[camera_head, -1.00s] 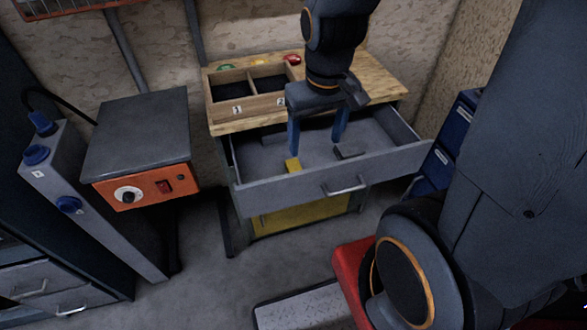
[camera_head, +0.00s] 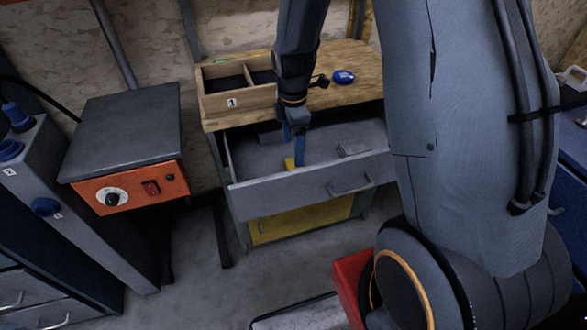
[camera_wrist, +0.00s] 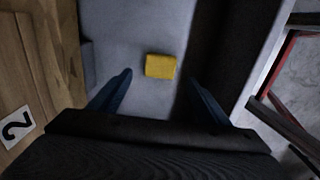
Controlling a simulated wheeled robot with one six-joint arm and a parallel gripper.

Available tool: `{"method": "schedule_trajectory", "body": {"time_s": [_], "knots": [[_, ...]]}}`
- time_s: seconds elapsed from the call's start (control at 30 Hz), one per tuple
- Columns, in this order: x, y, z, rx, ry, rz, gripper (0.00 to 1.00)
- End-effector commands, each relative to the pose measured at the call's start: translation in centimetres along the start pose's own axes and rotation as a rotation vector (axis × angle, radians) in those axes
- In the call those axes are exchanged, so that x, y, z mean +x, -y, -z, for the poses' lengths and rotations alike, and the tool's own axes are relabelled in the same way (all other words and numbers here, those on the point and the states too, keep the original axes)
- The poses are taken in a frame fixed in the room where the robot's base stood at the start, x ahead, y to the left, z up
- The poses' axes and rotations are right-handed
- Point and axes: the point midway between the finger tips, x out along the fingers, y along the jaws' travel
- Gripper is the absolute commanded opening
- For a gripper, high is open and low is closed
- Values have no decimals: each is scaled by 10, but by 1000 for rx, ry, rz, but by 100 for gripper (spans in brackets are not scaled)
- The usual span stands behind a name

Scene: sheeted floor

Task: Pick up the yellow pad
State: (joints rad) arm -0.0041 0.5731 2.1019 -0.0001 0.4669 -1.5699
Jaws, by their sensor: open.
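The yellow pad (camera_wrist: 160,66) is a small block lying flat on the grey floor of the open drawer (camera_head: 283,196). In the head view the pad (camera_head: 289,163) shows only partly, beside my blue fingers. My gripper (camera_wrist: 160,95) is open and empty. In the wrist view its two fingers stand apart, with the pad just beyond their tips and between their lines. In the head view my gripper (camera_head: 294,150) points down into the drawer next to the pad. Whether the fingertips reach the drawer floor cannot be told.
Grey blocks lie in the drawer, one at the right (camera_head: 355,149). A wooden bench top (camera_head: 350,85) with a divided tray (camera_head: 235,104) stands above the drawer's back. The drawer's front wall rises near my gripper. An orange control box (camera_head: 130,190) stands to the left.

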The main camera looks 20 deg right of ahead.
Motion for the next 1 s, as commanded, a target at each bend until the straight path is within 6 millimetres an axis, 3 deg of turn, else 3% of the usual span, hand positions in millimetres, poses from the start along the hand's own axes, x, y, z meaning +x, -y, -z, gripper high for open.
{"method": "schedule_trajectory", "body": {"time_s": [0.53, 0.9, 1.0], "knots": [[57, 1, 2, 2, 0, 2, 70], [65, 0, 1, 3, -1, -1, 70], [65, 0, 1, 3, -1, -1, 53]]}}
